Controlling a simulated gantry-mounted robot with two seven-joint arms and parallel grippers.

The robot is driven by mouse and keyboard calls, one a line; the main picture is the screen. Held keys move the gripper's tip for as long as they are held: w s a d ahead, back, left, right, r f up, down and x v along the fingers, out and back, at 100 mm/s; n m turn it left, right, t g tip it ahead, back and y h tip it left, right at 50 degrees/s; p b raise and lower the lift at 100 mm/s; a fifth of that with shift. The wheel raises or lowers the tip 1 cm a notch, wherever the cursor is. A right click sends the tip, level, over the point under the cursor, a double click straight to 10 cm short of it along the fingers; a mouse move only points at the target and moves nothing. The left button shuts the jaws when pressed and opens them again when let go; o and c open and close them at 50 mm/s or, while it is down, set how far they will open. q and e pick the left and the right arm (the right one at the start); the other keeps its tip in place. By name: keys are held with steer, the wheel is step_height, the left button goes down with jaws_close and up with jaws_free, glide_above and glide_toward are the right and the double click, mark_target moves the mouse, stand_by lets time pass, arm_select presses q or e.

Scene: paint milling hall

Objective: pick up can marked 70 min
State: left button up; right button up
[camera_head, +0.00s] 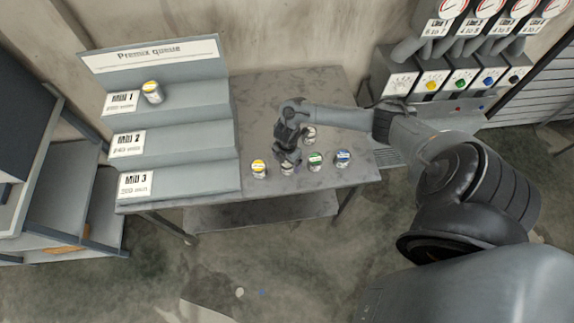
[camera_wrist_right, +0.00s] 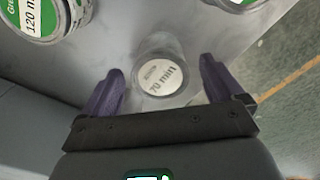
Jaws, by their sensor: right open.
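The can marked 70 min (camera_wrist_right: 160,78) stands on the table with its white lid facing up in the right wrist view. My right gripper (camera_wrist_right: 161,68) is open, with one dark purple finger on each side of this can in the picture. I cannot tell whether the fingers are level with the can or above it. In the head view my right gripper (camera_head: 289,158) is over a white-lidded can (camera_head: 287,169) in the front row and partly hides it. My left gripper is not in view.
A yellow-lidded can (camera_head: 259,169) stands left of the gripper. A green-lidded can (camera_head: 315,161) and a blue-lidded can (camera_head: 343,158) stand to its right. Another can (camera_head: 309,132) is behind. The stepped rack (camera_head: 190,150) holds one can (camera_head: 152,92) at Mill 1.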

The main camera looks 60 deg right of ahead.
steer(key=shift+f, duration=1.45)
steer(key=c, duration=1.2)
steer(key=shift+r, duration=0.1)
steer(key=shift+c, duration=0.2)
